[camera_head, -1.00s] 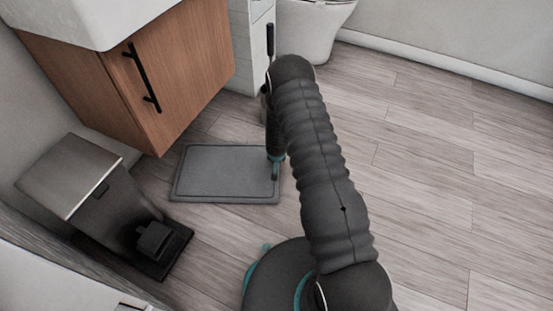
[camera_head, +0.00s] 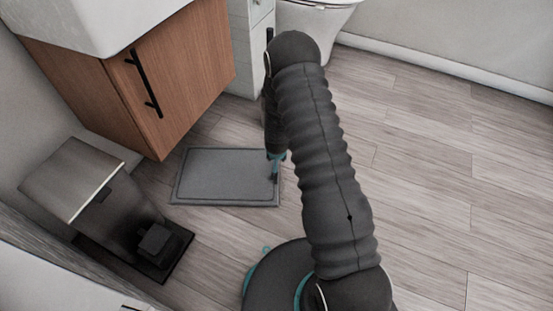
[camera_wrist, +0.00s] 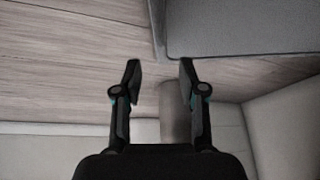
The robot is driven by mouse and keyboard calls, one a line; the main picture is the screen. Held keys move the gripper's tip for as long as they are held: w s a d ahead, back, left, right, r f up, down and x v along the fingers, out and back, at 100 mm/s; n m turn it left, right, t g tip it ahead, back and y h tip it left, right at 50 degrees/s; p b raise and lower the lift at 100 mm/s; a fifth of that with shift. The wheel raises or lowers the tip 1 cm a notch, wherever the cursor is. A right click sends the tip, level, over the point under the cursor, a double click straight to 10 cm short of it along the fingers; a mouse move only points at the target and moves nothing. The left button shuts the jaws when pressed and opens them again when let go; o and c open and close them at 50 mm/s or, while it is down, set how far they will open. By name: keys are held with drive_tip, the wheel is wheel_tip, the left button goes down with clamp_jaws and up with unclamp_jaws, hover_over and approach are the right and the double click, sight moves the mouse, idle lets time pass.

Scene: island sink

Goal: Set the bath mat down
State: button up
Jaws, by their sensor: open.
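The grey bath mat (camera_head: 226,176) lies flat on the wood floor in front of the vanity, with a raised border along its edges. In the wrist view its corner part (camera_wrist: 240,28) shows at the upper right. My gripper (camera_head: 275,176) is at the mat's right edge in the head view, partly hidden by my arm. In the wrist view my gripper (camera_wrist: 160,76) has its two fingers apart with nothing between them. The mat's edge lies beyond the fingertips there, and I cannot tell how high the fingers are above it.
A wood vanity (camera_head: 150,80) with a black handle stands behind the mat. A dark pedal bin (camera_head: 110,205) stands at the left. A toilet (camera_head: 312,30) is at the back. The wood floor (camera_head: 450,170) to the right is clear.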

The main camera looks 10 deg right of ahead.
drive_tip(key=v, duration=0.3)
drive_tip(key=s+a+r+n+y, duration=0.1)
drive_tip(key=s+r, duration=0.2)
drive_tip(key=r, duration=1.3)
drive_tip(key=s+a+r+n+y, duration=0.1)
drive_tip(key=s+a+r, duration=0.15)
drive_tip(key=r, duration=1.35)
drive_tip(key=s+d+r, duration=0.1)
drive_tip(key=s+r, duration=0.4)
drive_tip(key=s, duration=0.4)
drive_tip(key=s+d+r, duration=0.1)
drive_tip(key=s+r, duration=0.4)
drive_tip(key=s, duration=0.4)
drive_tip(key=s+d+r+n+h, duration=0.1)
drive_tip(key=s+r, duration=0.4)
drive_tip(key=s, duration=0.4)
drive_tip(key=shift+t, duration=0.4)
